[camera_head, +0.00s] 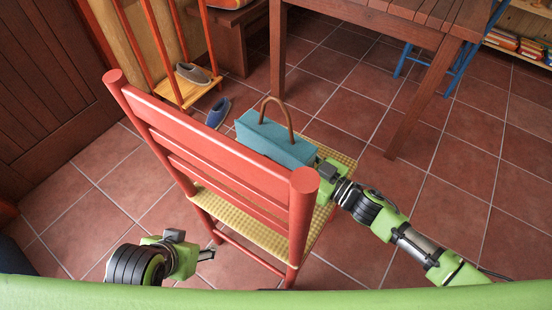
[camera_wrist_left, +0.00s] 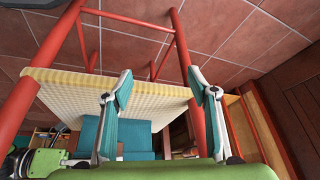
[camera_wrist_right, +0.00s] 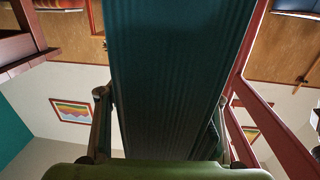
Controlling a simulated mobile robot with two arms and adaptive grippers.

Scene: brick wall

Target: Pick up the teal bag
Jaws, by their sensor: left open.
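The teal bag (camera_head: 275,140), a box-like bag with a brown arched handle, is at the seat of a red chair (camera_head: 215,150), behind its backrest. My right gripper (camera_head: 322,164) is at the bag's right end. In the right wrist view the teal bag (camera_wrist_right: 175,75) fills the middle, with a finger close against each side; the fingertips are partly hidden. My left gripper (camera_head: 207,253) is open and empty, low to the left of the chair. In the left wrist view its fingers are apart, with the woven seat (camera_wrist_left: 120,92) and teal bag (camera_wrist_left: 92,132) beyond.
A wooden table (camera_head: 410,22) stands behind the bag, with a blue chair (camera_head: 455,65) at its right. A blue shoe (camera_head: 218,112) lies on the tiled floor. Floor tiles at right are clear.

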